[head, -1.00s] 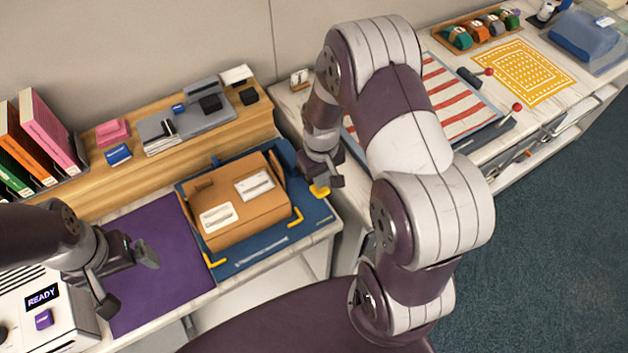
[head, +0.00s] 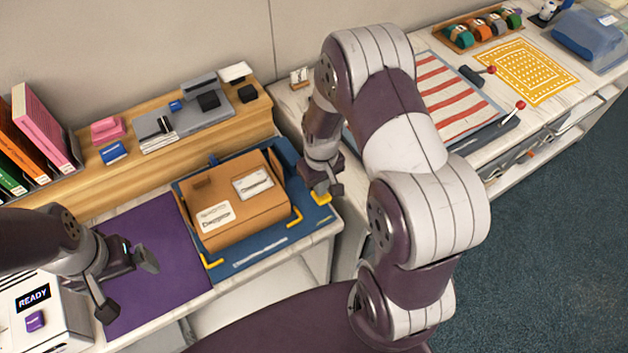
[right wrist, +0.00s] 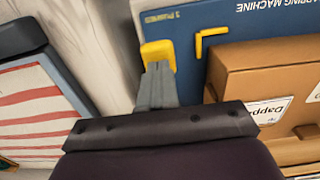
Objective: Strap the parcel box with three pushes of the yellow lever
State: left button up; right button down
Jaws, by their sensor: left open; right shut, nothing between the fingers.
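The brown parcel box (head: 240,222) sits on the blue strapping machine (head: 262,257), with white labels on its top. Yellow corner brackets mark the machine's plate. The yellow lever (head: 322,199) is at the machine's right edge, partly hidden by my right gripper (head: 321,190). In the right wrist view the shut, empty right fingertips (right wrist: 157,78) are right at the yellow lever (right wrist: 158,54) and seem to touch it. The parcel box (right wrist: 270,85) is at the right there. My left gripper (head: 127,284) is open and empty above the purple mat (head: 178,270).
A white device (head: 55,325) with a READY display stands at the front left. A wooden shelf (head: 190,160) with stationery runs behind the machine. To the right, a counter holds a red-striped sheet (head: 450,105) and red-knobbed levers (head: 520,105).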

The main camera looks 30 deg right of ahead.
jog(key=shift+f+b, duration=0.35)
jog(key=shift+f, duration=0.25)
jog(key=shift+r, duration=0.1)
notch_tip(320, 180, up, 8)
jog(key=p, duration=0.7)
jog(key=shift+r+p, duration=0.15)
jog(key=shift+p, duration=0.2)
